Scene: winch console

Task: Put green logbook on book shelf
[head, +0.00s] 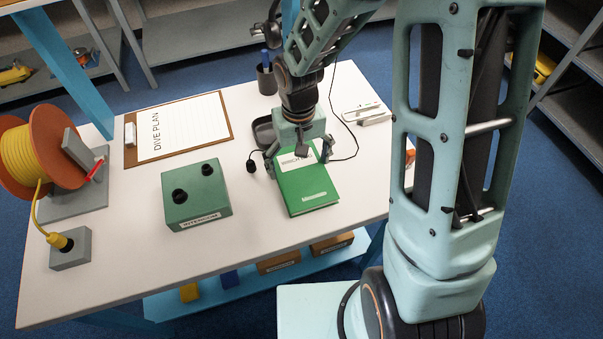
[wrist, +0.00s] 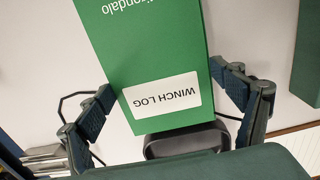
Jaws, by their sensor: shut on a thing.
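The green logbook (head: 307,191) is at the right part of the white table, flat, its white label under my gripper. In the wrist view the logbook (wrist: 155,45) shows a label reading "WINCH LOG". My gripper (head: 298,157) points down over its far end and is shut on it, one finger at each long side. It also shows in the wrist view (wrist: 168,103). I cannot tell whether the logbook touches the table. I cannot tell which shelf is the book shelf; a light blue lower shelf (head: 163,307) is under the table.
A green box with two black knobs (head: 197,195) stands left of the logbook. A clipboard (head: 180,128), a cable reel (head: 40,155), a dark cup (head: 266,80), a dark tray (head: 263,133) and a cable share the table. Grey shelves (head: 200,35) stand behind.

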